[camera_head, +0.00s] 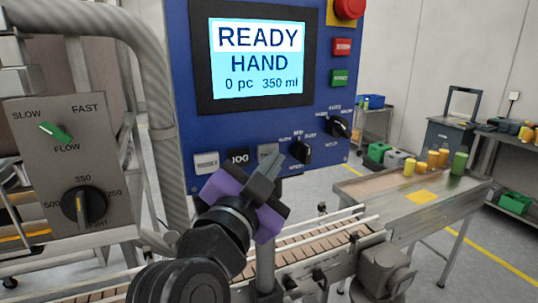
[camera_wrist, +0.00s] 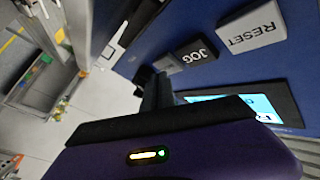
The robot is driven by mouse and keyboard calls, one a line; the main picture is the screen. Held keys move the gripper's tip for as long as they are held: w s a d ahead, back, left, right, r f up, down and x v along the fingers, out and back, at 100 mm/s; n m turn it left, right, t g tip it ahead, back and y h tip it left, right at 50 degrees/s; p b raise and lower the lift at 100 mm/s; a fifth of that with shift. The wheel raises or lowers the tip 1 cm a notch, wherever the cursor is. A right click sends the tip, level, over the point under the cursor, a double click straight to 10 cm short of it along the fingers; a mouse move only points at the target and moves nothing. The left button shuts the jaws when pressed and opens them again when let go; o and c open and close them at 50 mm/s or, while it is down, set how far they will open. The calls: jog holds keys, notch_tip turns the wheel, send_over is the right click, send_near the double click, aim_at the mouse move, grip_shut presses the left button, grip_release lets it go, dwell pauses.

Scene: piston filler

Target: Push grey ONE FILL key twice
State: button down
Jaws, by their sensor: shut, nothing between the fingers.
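The blue control panel (camera_head: 180,80) carries a row of keys below its screen. The grey ONE FILL key (camera_head: 267,150) is right of the black JOG key (camera_head: 239,157) and is partly hidden by my fingers; its lettering is not readable. In the wrist view a grey key edge (camera_wrist: 168,64) shows beyond JOG, at my fingertips. My gripper (camera_head: 273,163) is shut and empty, its tips in front of the grey key. I cannot tell whether they touch it. The screen (camera_head: 258,58) reads READY, HAND, 0 pc, 350 ml.
The pale RESET key (camera_head: 206,162) is left of JOG. Black rotary knobs (camera_head: 300,151) sit close right of the grey key. Red and green buttons and a red stop knob (camera_head: 349,8) are higher up. A conveyor (camera_head: 330,250) runs below the panel.

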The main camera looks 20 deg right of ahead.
jog(key=shift+w+b, duration=0.35)
jog(key=shift+w, duration=0.05)
dwell(0.4)
jog(key=shift+s, duration=0.1)
dwell(0.3)
jog(key=shift+s+b, duration=0.3)
jog(key=shift+s, duration=0.45)
jog(key=shift+s+b, duration=0.5)
jog(key=shift+s, duration=2)
jog(key=shift+a, duration=0.1)
